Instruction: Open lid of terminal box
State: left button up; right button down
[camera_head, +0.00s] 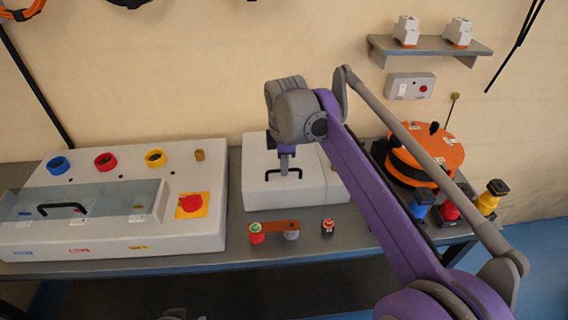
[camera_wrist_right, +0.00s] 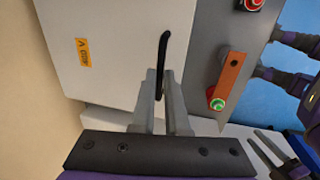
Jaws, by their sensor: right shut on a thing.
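The terminal box (camera_head: 262,192) is the white box in the middle of the table, with a black bar handle (camera_head: 284,172) on its lid. The lid looks down. My right gripper (camera_head: 284,168) reaches down from above and is shut on the handle. In the right wrist view the handle (camera_wrist_right: 165,48) runs between the two grey fingertips (camera_wrist_right: 167,78), and the white lid (camera_wrist_right: 105,60) carries a yellow label. Only a small part of my left arm shows at the bottom edge of the head view. Grey fingers, likely my left gripper's (camera_wrist_right: 270,150), show at lower right in the wrist view.
A white machine with a clear cover (camera_head: 110,205) stands on the left. A copper bar (camera_head: 275,228) on knobs and a small red button (camera_head: 327,226) lie in front of the box. An orange reel (camera_head: 425,160) and coloured connectors (camera_head: 445,210) stand to the right.

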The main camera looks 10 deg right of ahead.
pick_arm(q)
jog(key=shift+r, duration=0.1)
pick_arm(e)
jog(key=shift+r, duration=0.1)
dwell(0.4)
pick_arm(q)
jog(key=w+r+p, duration=0.2)
jog(key=r+p, duration=0.4)
jog(key=r, duration=0.2)
jog(key=w+r+t+p, duration=0.1)
jog(key=w+r+p, duration=0.2)
jog(key=r+p, duration=0.4)
jog(key=shift+r, duration=0.75)
pick_arm(e)
jog(key=w+r+g, duration=0.1)
jog(key=w+r, duration=0.6)
jog(key=r, duration=0.4)
jog(key=shift+w+r, duration=0.4)
jog(key=shift+s, duration=0.1)
